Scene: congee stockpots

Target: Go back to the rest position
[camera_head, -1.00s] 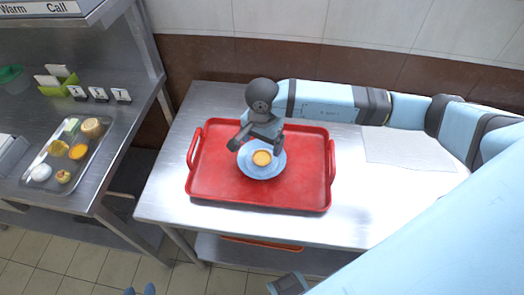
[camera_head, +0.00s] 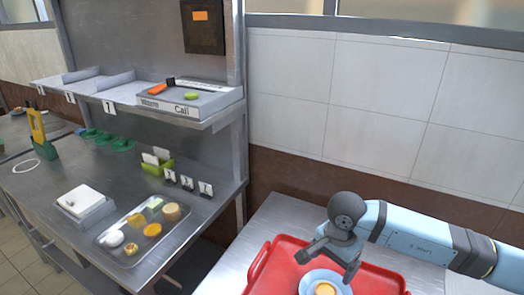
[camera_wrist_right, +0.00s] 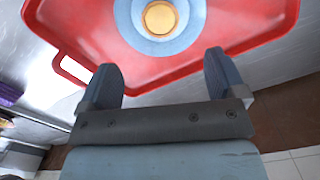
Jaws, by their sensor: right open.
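My right gripper (camera_head: 333,262) is over the red tray (camera_head: 262,272) at the lower right of the head view. In the right wrist view its two fingers (camera_wrist_right: 165,78) are spread apart with nothing between them. The blue plate (camera_wrist_right: 132,36) with a round yellow-orange item (camera_wrist_right: 160,17) lies on the tray beyond the fingertips. The plate (camera_head: 306,280) and the item (camera_head: 325,288) are partly cut off in the head view. My left gripper is not in view.
The tray stands on a metal table (camera_head: 287,212) against a tiled wall. On the left, a steel counter (camera_head: 95,172) holds a food tray (camera_head: 128,260), a scale (camera_head: 84,203), number stands (camera_head: 187,182) and a green holder (camera_head: 157,168). A shelf (camera_head: 190,102) with labels rises above it.

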